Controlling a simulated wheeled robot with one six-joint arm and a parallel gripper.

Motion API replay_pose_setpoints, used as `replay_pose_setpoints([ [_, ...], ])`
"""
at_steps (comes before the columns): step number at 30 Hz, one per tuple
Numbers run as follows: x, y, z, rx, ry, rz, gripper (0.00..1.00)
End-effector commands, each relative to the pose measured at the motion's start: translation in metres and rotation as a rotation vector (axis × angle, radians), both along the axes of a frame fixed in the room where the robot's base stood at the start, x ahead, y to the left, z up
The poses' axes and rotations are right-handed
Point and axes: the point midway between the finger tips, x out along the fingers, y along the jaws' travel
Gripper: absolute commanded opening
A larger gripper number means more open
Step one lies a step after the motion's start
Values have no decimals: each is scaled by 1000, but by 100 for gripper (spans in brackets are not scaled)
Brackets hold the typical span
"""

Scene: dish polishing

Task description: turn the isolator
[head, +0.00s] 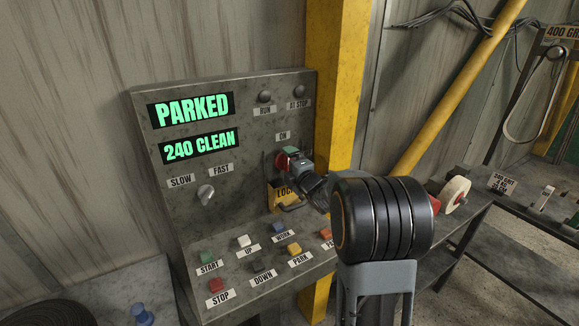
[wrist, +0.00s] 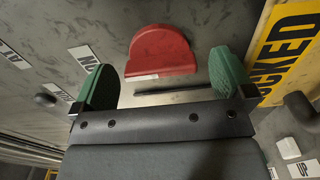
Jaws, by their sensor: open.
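The isolator's red knob (head: 281,160) sits on the right part of the grey control panel, below the ON label (head: 283,135). In the wrist view the red knob (wrist: 161,52) has a rounded outline and lies ahead of the fingertips, between their lines. My gripper (head: 292,158) is at the knob in the head view and hides part of it. In the wrist view my gripper (wrist: 164,82) is open, with one green finger pad to each side and gaps to the red. I cannot tell whether the pads overlap the knob in depth.
A yellow lock plate (head: 277,197) hangs just below the isolator; it is close beside the right finger in the wrist view (wrist: 287,50). A SLOW/FAST switch (head: 206,194) and several push buttons sit left and below. A yellow post (head: 338,90) stands right of the panel.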

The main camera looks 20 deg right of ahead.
Motion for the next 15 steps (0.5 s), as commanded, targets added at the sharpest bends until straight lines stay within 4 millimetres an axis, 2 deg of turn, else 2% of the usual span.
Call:
replay_pose_setpoints([
  [2,0,0,0,0,0,0,97],
  [15,0,0,0,0,0,0,55],
])
